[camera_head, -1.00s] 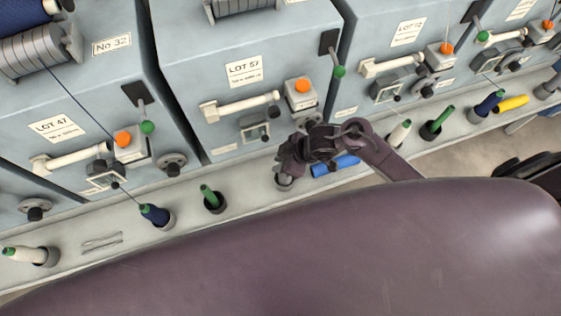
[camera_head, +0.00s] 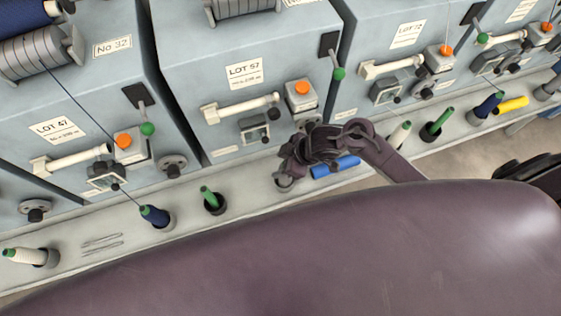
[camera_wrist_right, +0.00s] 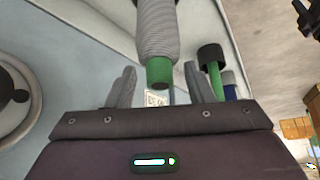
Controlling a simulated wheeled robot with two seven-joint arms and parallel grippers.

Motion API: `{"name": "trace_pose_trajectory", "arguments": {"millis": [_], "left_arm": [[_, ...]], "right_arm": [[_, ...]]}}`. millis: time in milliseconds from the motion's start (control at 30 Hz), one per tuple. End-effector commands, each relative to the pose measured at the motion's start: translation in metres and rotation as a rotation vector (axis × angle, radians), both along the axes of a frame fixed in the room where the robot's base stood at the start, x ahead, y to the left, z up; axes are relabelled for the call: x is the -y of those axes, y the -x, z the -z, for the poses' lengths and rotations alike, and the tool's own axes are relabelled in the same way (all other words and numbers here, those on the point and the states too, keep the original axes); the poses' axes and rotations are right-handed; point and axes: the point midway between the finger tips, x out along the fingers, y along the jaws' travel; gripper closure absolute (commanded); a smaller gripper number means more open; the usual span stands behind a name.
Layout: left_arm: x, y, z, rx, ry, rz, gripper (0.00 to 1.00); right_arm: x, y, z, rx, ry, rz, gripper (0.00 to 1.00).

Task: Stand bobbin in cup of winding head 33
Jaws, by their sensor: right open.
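My right gripper (camera_head: 290,168) is over the ledge in front of the LOT 57 machine and hides most of a cup (camera_head: 284,183) there. In the right wrist view the gripper (camera_wrist_right: 158,82) is open. A grey-wound bobbin (camera_wrist_right: 157,30) with a green tip shows between and beyond its fingers, apart from both. The bobbin's far end is outside the frame, so I cannot tell whether it stands in the cup. In the head view the gripper hides this bobbin. The number of the LOT 57 winding head (camera_head: 240,90) is not readable. My left gripper is not in view.
A bare green bobbin (camera_head: 210,197) and a navy bobbin (camera_head: 154,214) stand in cups to the left. A blue cylinder (camera_head: 336,167) lies on the ledge (camera_head: 250,190) right beside my gripper. White (camera_head: 400,134) and green (camera_head: 438,123) bobbins stand farther right.

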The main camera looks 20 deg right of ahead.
Motion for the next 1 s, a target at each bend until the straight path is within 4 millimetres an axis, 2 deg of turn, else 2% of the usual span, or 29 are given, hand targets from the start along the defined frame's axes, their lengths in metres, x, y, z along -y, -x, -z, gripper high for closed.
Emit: {"name": "trace_pose_trajectory", "arguments": {"millis": [300,500,700,1000], "left_arm": [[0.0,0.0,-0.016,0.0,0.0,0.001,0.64],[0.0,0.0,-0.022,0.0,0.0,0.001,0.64],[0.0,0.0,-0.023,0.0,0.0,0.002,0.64],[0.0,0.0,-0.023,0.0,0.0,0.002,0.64]], "right_arm": [[0.031,0.017,-0.058,0.003,0.004,-0.003,0.52],[0.046,0.026,-0.086,0.001,0.003,-0.001,0.52],[0.051,0.03,-0.097,-0.001,0.001,-0.001,0.52],[0.052,0.03,-0.097,-0.001,0.0,-0.001,0.52]]}}
